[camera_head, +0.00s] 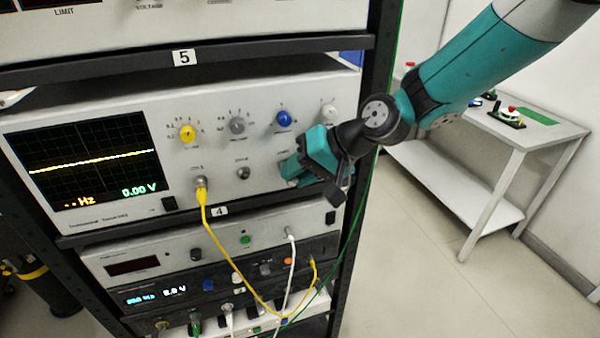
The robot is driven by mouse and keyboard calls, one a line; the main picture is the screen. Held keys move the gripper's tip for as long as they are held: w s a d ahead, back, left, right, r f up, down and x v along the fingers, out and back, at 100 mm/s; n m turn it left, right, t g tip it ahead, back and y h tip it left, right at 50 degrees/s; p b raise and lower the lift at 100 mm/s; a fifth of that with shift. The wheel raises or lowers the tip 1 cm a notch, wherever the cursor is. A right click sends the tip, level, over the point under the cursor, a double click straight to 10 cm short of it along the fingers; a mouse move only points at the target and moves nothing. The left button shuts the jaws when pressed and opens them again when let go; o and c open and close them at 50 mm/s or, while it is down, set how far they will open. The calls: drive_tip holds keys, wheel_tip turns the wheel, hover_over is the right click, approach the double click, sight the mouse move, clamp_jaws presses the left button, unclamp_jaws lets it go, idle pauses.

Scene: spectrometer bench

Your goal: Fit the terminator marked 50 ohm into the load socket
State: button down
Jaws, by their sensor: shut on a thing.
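My gripper (296,172), with teal fingers, is at the lower right of the oscilloscope's front panel (85,213), close against it or touching it. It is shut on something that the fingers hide. I cannot make out a terminator or a 50 ohm marking. The load socket cannot be made out; the gripper covers that part of the panel. Two round sockets show to the left: one (201,182) has a yellow cable plugged in, and the other (243,173) is bare.
Yellow, grey, blue and white knobs sit above the gripper. Yellow and white cables (290,262) hang in front of the lower rack units, and a green cable (362,205) runs along the rack's right side. A white table (503,137) with small items stands right; open floor lies between.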

drive_tip(key=shift+w, duration=0.3)
drive_tip(key=c, duration=0.9)
unclamp_jaws()
drive_tip(key=shift+a, duration=0.1)
drive_tip(key=b+v, duration=0.4)
drive_tip(key=v, duration=1.3)
drive_tip(key=shift+r, duration=0.2)
drive_tip(key=shift+s, duration=0.1)
